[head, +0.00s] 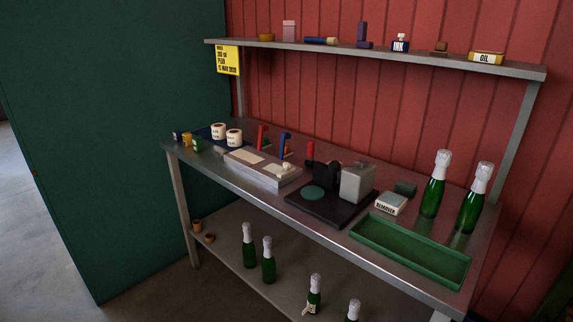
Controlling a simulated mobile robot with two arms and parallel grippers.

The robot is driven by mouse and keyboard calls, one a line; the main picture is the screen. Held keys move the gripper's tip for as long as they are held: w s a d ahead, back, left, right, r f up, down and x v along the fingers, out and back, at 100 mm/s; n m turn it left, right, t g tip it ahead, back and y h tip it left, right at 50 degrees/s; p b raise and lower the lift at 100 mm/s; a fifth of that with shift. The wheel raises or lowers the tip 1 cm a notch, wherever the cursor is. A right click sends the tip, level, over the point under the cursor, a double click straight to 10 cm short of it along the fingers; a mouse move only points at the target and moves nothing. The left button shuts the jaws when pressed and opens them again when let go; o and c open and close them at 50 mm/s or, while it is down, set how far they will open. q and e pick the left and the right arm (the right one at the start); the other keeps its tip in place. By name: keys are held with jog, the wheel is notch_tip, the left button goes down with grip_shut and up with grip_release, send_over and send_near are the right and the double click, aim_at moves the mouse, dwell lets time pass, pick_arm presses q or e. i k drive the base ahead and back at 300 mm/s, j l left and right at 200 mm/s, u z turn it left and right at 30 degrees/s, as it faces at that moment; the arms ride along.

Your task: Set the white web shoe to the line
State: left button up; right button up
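A small white piece (283,168), possibly the white web shoe, sits on the right end of a long grey block (264,169) on the bench. A pale label-like patch lies on the left part of the block's top. At this size I cannot make out a line or how the white piece stands to one. A red upright piece (263,137) and a blue upright piece (285,145) stand behind the block. Neither of my grippers is in the head view.
A black machine (325,207) with a grey box stands right of the block. A green tray (411,250) lies at the bench's front right, with two bottles (434,183) behind. White rolls (218,131) stand at left. A loaded shelf (376,54) hangs above.

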aim_at(281, 172)
jog(key=i+j+z, duration=0.1)
jog(key=i+j, duration=0.4)
jog(key=i+j+z, duration=0.15)
jog(key=i+j, duration=0.3)
jog(key=j, duration=0.2)
